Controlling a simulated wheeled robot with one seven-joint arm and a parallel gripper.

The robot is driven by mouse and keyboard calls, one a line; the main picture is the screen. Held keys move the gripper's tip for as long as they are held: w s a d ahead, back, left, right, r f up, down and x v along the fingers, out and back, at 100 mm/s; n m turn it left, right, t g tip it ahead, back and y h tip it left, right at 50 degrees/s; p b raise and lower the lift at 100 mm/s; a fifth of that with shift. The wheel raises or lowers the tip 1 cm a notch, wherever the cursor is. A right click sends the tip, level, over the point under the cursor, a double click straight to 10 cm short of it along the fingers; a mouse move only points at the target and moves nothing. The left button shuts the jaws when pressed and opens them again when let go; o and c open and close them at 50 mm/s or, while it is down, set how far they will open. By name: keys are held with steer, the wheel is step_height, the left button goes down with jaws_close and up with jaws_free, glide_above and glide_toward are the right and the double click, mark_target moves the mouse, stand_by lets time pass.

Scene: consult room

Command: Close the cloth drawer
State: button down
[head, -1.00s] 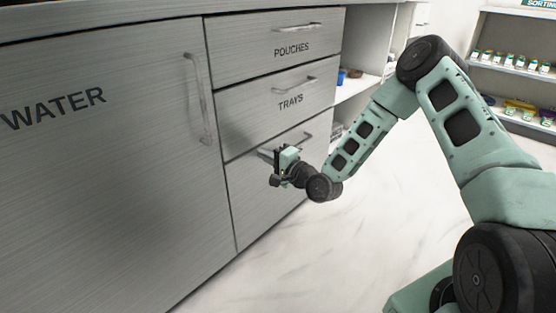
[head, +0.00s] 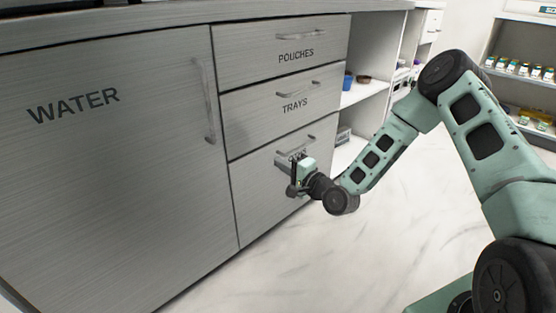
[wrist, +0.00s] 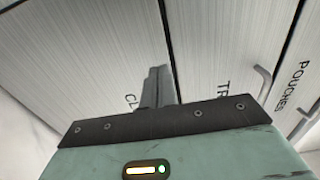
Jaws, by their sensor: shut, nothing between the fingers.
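The cloth drawer (head: 262,190) is the bottom front under the trays drawer, grey with a bar handle near its top. Its front looks flush, or nearly flush, with the fronts around it. Its label is mostly covered by my gripper; the letters "CL" show on the drawer in the wrist view (wrist: 110,70). My gripper (head: 283,163) is at the drawer front, just below the handle. In the wrist view its fingers (wrist: 157,86) are together and empty, pointing at the drawer face. I cannot tell whether they touch it.
The trays drawer (head: 255,110) and pouches drawer (head: 255,58) above look shut. The water door (head: 110,170) with its upright handle is to the left. An open shelf (head: 362,92) with small containers is to the right. The pale floor (head: 350,265) in front is clear.

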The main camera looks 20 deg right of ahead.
steer(key=p+v, duration=0.2)
steer(key=v, duration=0.6)
steer(key=s+a+r+n+g, duration=0.1)
steer(key=s+a+n+g, duration=0.2)
steer(key=a+n+g, duration=0.25)
steer(key=s+a+r+n+g, duration=0.2)
steer(key=s+a+n+g, duration=0.1)
steer(key=a+n+g, duration=0.3)
steer(key=s+a+r+n+g+h+p, duration=0.1)
steer(key=s+r+n+g+h, duration=0.15)
steer(key=s+r, duration=0.45)
steer(key=s+a+r+n+g+h, duration=0.15)
steer(key=s+n, duration=0.25)
steer(key=s, duration=0.6)
steer(key=s+r+n+g+h+p, duration=0.1)
steer(key=s+r+n+h, duration=0.15)
steer(key=s+r, duration=0.5)
step_height(320, 180, up, 35)
steer(key=s+p, duration=0.1)
steer(key=p, duration=3.5)
steer(key=shift+s+p, duration=0.15)
steer(key=shift+p, duration=0.2)
steer(key=shift+d+n, duration=0.1)
steer(key=shift+n, duration=0.15)
